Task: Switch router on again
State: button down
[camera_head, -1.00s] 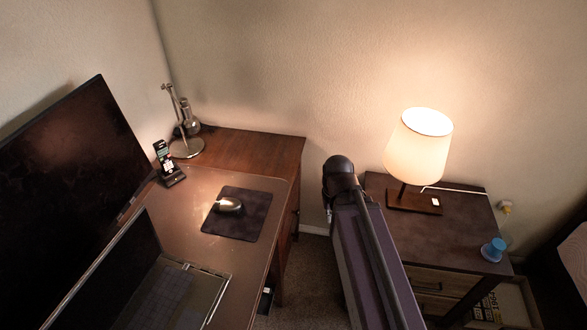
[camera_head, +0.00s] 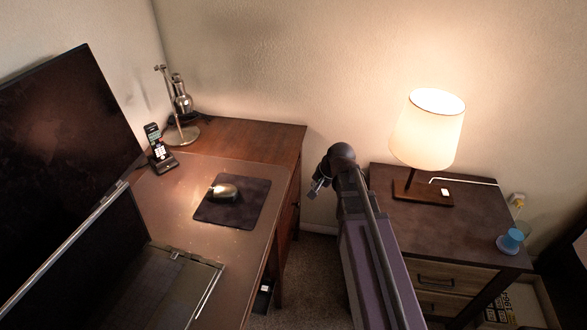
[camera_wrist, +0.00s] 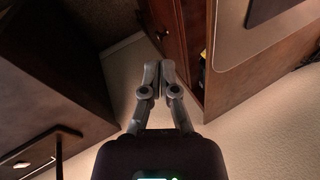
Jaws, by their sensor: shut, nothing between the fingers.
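I cannot clearly make out a router in either view. A small dark shape (camera_head: 203,118) shows at the back of the wooden desk, partly behind a metal desk lamp, but it is too small to identify. My gripper (camera_head: 318,188) is in the gap between the desk and the nightstand in the head view. In the wrist view my gripper (camera_wrist: 158,78) has its two grey fingers together, with nothing between them. It points toward the gap, with the desk's side to its right.
The desk (camera_head: 262,140) carries a metal lamp (camera_head: 182,134), a phone (camera_head: 158,150), a mouse (camera_head: 224,191) on a dark pad (camera_head: 252,207), a laptop (camera_head: 165,285) and a monitor (camera_head: 70,150). A nightstand (camera_head: 470,220) holds a lit lamp (camera_head: 428,130) and a blue cup (camera_head: 510,241).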

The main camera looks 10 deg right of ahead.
jog(key=w+d+f+m+t+y+b, duration=0.1)
jog(key=w+d+f+m+t+b, duration=0.1)
jog(key=w+m+b, duration=0.4)
jog(key=w+d+f+m+t+y+b, duration=0.1)
jog(key=w+d+f+m+t+b, duration=0.2)
jog(key=w+f+m+b, duration=0.3)
jog(key=w+d+f+m+t+y+b, duration=0.1)
jog(key=w+d+f+m+t+b, duration=0.2)
jog(key=w+b, duration=0.9)
jog(key=w+f+m+t, duration=0.1)
jog(key=w+f+m, duration=0.2)
jog(key=w, duration=0.2)
jog(key=shift+m+t, duration=0.3)
jog(key=shift+w, duration=0.1)
jog(key=shift+w+a, duration=0.45)
jog(key=shift+a, duration=0.95)
jog(key=shift+w+a, duration=0.4)
jog(key=shift+a, duration=0.95)
jog(key=shift+w+a, duration=0.45)
jog(key=shift+a, duration=0.95)
jog(key=shift+w+a, duration=0.3)
jog(key=shift+a, duration=0.5)
jog(key=shift+d, duration=0.15)
jog(key=shift+s+d, duration=0.25)
jog(key=shift+d, duration=0.4)
